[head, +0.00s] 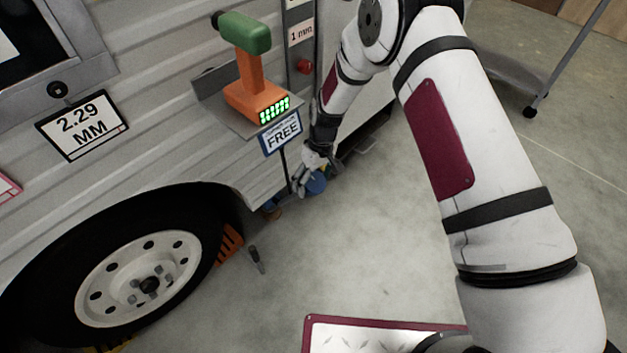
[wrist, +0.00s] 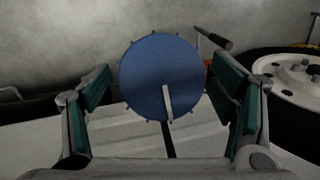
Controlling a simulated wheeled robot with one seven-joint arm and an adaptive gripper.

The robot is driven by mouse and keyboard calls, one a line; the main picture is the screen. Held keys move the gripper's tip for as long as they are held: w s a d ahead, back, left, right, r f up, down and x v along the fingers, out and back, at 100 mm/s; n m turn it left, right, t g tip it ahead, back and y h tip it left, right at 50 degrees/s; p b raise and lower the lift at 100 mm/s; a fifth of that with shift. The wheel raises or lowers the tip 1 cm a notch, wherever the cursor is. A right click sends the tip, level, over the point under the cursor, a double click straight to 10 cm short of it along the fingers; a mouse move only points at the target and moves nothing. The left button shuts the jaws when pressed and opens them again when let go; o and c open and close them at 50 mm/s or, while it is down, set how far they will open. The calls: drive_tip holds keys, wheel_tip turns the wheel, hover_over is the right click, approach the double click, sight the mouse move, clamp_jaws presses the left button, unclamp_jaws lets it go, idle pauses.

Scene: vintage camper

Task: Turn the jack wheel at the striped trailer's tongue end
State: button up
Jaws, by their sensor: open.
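A blue disc (wrist: 150,75), which looks like the jack wheel, shows face-on in the wrist view. It has small dark studs around its rim and one pale bar pointing down from near its middle. In the head view the blue wheel (head: 316,184) is small, low beside the trailer and partly hidden by my gripper (head: 309,167). In the wrist view my gripper (wrist: 159,72) is open, with a teal-padded finger on each side of the disc. The left finger looks apart from the rim; the right one is close, and I cannot tell whether it touches.
The ribbed trailer wall (head: 175,75) fills the left, with a tyre (head: 150,270) below. A shelf (head: 222,108) carries an orange and green tool (head: 252,75) above my gripper. A dark-handled tool (head: 256,259) lies on the floor. Open concrete lies right of the wheel.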

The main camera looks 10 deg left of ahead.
drive_tip(key=c, duration=1.1)
drive_tip(key=shift+c, duration=0.2)
drive_tip(key=m+g+y+b, duration=0.1)
drive_tip(key=m+y, duration=0.1)
drive_tip(key=m, duration=0.1)
drive_tip(key=shift+d, duration=0.15)
drive_tip(key=shift+m+y+b, duration=0.6)
drive_tip(key=shift+m+y, duration=0.4)
drive_tip(key=shift+m, duration=1.1)
drive_tip(key=o, duration=1.1)
drive_tip(key=shift+o, duration=0.2)
